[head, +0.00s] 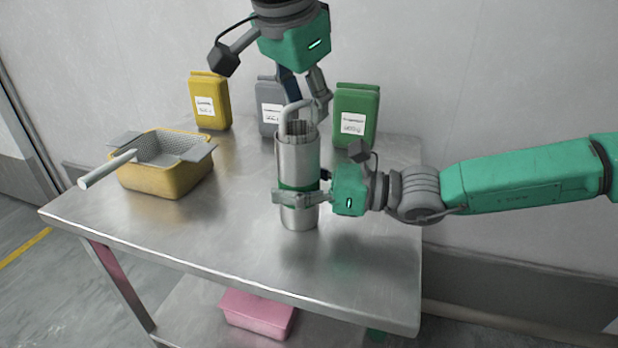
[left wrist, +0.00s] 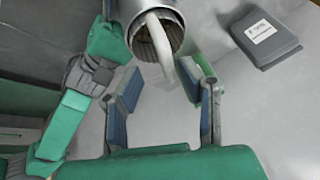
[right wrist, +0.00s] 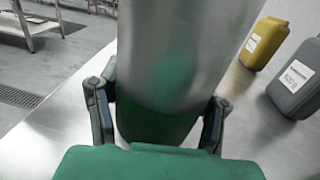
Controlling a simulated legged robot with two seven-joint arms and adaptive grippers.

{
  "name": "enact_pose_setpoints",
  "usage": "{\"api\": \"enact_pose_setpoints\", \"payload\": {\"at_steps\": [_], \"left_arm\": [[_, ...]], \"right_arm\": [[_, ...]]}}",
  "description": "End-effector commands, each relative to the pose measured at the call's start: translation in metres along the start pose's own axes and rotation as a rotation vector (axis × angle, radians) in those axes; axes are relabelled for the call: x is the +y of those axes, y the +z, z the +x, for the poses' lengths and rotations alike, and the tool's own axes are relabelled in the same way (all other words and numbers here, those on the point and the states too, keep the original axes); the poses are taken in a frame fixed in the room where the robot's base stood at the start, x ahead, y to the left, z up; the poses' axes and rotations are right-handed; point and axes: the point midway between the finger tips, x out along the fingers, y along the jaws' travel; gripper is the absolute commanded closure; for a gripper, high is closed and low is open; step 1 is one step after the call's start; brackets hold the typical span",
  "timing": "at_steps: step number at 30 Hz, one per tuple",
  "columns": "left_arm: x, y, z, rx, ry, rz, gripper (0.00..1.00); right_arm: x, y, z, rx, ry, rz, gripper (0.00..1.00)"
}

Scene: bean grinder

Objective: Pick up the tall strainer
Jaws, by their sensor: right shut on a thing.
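The tall strainer (head: 294,112) has a pale curved handle and stands inside a tall metal cylinder (head: 298,160). Only its handle and the ribbed upper part show; the rest is hidden. The cylinder stands upright on the table. My right gripper (head: 300,192) is shut around the cylinder's lower half at a green band. In the right wrist view the cylinder (right wrist: 180,50) fills the space between the fingers. My left gripper (head: 307,98) is above the cylinder, its fingers apart near the handle. In the left wrist view the handle (left wrist: 160,45) reaches between the open fingers, nearer the right one.
A pink bin (head: 258,312) is below. The table's (head: 230,245) front is clear.

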Motion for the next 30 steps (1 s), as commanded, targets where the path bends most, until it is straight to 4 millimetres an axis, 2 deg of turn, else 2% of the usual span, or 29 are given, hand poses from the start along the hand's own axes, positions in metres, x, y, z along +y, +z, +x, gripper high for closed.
{"api": "enact_pose_setpoints", "payload": {"at_steps": [3, 10, 11, 13, 14, 26, 30], "left_arm": [[0.002, -0.001, 0.011, -0.001, -0.001, 0.002, 0.67], [0.002, -0.002, 0.012, -0.001, -0.003, 0.002, 0.67], [0.002, -0.002, 0.012, -0.001, -0.003, 0.002, 0.74], [0.002, -0.002, 0.012, -0.001, -0.002, 0.002, 0.98], [0.002, -0.001, 0.012, -0.001, -0.002, 0.002, 1.00], [0.004, -0.001, 0.011, -0.001, 0.002, 0.004, 1.00], [0.002, -0.006, 0.001, 0.002, 0.001, 0.002, 1.00]], "right_arm": [[0.000, -0.002, -0.002, 0.002, 0.000, 0.001, 0.79], [0.000, -0.002, -0.002, 0.002, 0.000, 0.001, 0.79], [0.000, -0.002, -0.002, 0.002, 0.000, 0.001, 0.79], [0.000, -0.002, -0.002, 0.002, 0.000, 0.001, 0.79], [0.000, -0.002, -0.002, 0.002, 0.000, 0.001, 0.79], [-0.002, -0.002, -0.002, 0.004, -0.004, 0.005, 0.79], [-0.002, -0.002, -0.002, 0.004, -0.006, 0.005, 0.79]]}}
